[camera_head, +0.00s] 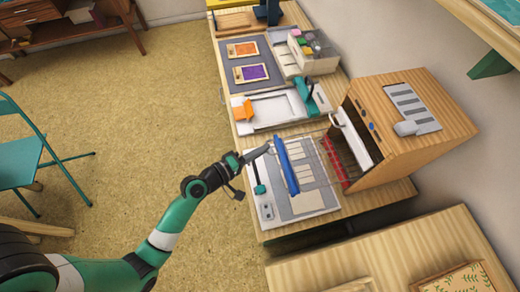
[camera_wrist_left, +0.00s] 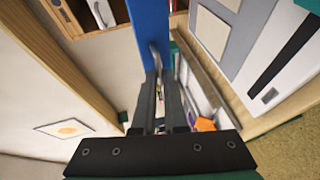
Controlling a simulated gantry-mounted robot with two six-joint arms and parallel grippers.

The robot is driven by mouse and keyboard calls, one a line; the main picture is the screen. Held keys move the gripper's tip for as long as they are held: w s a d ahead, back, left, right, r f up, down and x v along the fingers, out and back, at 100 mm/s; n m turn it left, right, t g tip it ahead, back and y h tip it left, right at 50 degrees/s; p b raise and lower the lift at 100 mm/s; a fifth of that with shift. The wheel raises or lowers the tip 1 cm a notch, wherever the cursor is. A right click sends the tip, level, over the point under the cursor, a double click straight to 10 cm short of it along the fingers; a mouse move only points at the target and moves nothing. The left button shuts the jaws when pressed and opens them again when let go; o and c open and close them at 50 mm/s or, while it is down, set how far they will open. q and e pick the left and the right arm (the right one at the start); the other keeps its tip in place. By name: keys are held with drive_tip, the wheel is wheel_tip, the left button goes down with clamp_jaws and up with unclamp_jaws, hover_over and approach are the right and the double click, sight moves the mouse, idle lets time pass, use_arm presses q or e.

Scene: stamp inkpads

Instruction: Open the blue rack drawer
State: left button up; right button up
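The blue rack drawer is a wire rack with a blue front panel (camera_head: 287,165). It stands pulled out to the left of the wooden cabinet (camera_head: 405,125), with its thin wires running back to the cabinet's open side. My left gripper (camera_head: 262,152) is at the grey handle on the panel's outer face. In the left wrist view, the blue panel (camera_wrist_left: 149,30) is straight ahead, and the handle (camera_wrist_left: 155,58) lies between the close-set fingertips, which appear shut on it. My right gripper is in neither view.
A red rack (camera_head: 334,163) shows low at the cabinet opening. A white board with grey panels (camera_head: 310,202) lies under the drawer. A white tray (camera_head: 271,110), ink pads (camera_head: 250,73) and a box of coloured stamps (camera_head: 318,62) stand farther back.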

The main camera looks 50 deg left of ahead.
use_arm(q)
drive_tip(key=o, duration=0.4)
drive_tip(key=shift+o, duration=0.2)
drive_tip(key=shift+s, duration=0.1)
drive_tip(key=v, duration=1.1)
drive_tip(key=shift+s, duration=0.25)
